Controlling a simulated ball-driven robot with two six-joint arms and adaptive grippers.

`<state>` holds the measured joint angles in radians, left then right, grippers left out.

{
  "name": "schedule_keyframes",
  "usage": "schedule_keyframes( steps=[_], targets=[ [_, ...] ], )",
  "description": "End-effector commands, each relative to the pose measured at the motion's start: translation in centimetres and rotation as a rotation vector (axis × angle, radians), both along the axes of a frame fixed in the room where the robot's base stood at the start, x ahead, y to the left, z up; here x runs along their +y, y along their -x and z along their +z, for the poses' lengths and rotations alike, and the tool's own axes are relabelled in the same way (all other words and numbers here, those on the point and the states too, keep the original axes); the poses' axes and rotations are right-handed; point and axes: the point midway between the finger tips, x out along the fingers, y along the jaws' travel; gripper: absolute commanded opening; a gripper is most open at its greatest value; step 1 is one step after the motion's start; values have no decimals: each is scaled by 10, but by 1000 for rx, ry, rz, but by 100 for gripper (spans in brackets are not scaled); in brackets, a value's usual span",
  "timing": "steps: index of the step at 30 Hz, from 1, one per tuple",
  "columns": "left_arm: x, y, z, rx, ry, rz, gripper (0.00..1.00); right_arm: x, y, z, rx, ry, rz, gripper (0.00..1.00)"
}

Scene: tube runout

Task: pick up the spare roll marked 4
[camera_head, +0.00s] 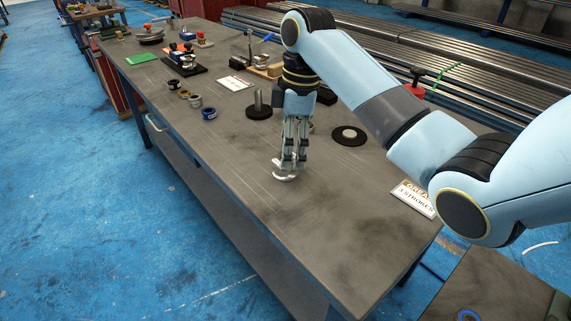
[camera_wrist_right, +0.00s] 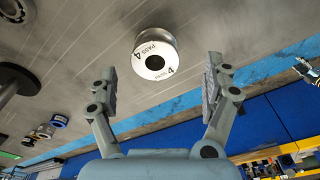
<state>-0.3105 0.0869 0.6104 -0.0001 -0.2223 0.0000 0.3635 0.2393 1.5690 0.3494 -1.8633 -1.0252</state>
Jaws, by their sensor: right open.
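The spare roll marked 4 (camera_wrist_right: 155,58) has a white face with a dark centre hole and black lettering that includes 4 and PASS. In the head view this roll (camera_head: 284,177) lies on the bench right at my right fingertips, partly hidden by them. My right gripper (camera_head: 290,164) points down at it. In the right wrist view the right gripper (camera_wrist_right: 160,82) is open, its two fingers spread wide, with the roll ahead between them and nothing held. Contact with the roll cannot be told.
The grey bench (camera_head: 225,190) is clear at its front left. A black round base with a post (camera_head: 258,106) and a black disc (camera_head: 348,135) stand behind the gripper. Several small rolls, one a blue ring (camera_head: 209,113), lie farther left. A sign (camera_head: 414,197) lies at the right edge.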

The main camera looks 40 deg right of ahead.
Motion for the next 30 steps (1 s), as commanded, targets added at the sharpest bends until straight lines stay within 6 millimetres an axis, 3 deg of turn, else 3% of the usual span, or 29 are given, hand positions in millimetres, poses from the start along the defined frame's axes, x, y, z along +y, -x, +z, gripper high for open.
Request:
schedule_keyframes(
  steps=[11, 20, 30],
  targets=[
    [-7, -20, -1, -32, 8, 1, 40, 4, -8, -48, 1, 0, 0, 84],
    [-8, -18, -2, -28, 10, 2, 40, 4, -9, -53, -1, 1, 1, 82],
    [-7, -14, -2, -21, 9, 2, 40, 4, -9, -53, -1, 1, 1, 38]
  ],
)
